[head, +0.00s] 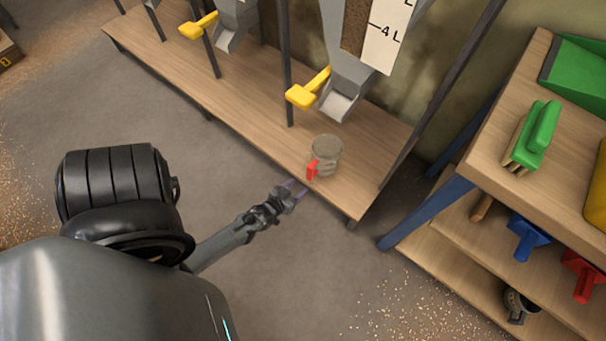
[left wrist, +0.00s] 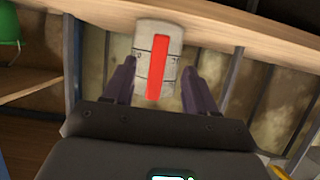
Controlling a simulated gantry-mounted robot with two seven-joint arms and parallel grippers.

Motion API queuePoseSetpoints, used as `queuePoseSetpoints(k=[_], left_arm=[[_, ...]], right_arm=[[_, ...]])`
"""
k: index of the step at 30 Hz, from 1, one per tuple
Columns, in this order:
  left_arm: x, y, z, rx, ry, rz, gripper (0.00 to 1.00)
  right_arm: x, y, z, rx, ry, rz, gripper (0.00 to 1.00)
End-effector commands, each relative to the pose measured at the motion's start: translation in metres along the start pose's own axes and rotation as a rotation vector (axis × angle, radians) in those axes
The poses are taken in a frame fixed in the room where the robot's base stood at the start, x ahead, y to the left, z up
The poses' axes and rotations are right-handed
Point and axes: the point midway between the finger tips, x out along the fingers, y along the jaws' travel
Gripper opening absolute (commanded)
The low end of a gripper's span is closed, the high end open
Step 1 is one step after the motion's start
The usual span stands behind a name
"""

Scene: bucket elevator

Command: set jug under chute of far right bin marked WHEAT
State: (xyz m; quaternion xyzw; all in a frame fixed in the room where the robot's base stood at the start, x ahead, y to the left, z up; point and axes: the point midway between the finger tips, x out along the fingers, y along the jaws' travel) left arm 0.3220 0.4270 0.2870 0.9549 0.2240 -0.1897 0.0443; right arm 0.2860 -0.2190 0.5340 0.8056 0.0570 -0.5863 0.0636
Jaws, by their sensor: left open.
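The grey jug (head: 326,153) with a red handle stands upright on the wooden bench near its front right end. The rightmost visible chute (head: 340,102) is behind it, with a yellow lever (head: 307,90); the jug is in front of this chute, not beneath its mouth. No WHEAT mark shows. My left gripper (head: 296,189) is open at the bench's front edge, just short of the jug. In the left wrist view, the jug (left wrist: 172,46) appears ahead between the open fingers (left wrist: 159,68), its red handle facing me. Contact cannot be told. My right gripper is not in view.
Another chute (head: 232,35) with a yellow lever (head: 198,26) is farther left. Dark posts (head: 288,70) rise from the bench (head: 240,100). A shelf unit at right holds a green brush (head: 533,135) and blue and red scoops (head: 528,238). The floor before the bench is clear.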

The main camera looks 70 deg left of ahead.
Motion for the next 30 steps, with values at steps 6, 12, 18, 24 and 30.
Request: queuePoseSetpoints(k=[6, 12, 18, 24, 30], left_arm=[[-0.017, 0.003, -0.004, 0.004, -0.010, 0.007, 0.57], [-0.007, 0.028, -0.035, 0.053, -0.099, 0.070, 0.57], [-0.018, 0.086, -0.090, 0.165, -0.296, 0.186, 0.57], [-0.080, 0.142, -0.141, 0.301, -0.525, 0.297, 0.57], [-0.157, 0.168, -0.173, 0.418, -0.706, 0.372, 0.57]], right_arm=[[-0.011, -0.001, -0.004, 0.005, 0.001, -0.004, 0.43], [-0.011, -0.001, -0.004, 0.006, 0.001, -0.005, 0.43], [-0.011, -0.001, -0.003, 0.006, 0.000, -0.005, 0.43], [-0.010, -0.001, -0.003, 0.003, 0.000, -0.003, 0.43], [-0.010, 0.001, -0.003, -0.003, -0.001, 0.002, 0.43]])
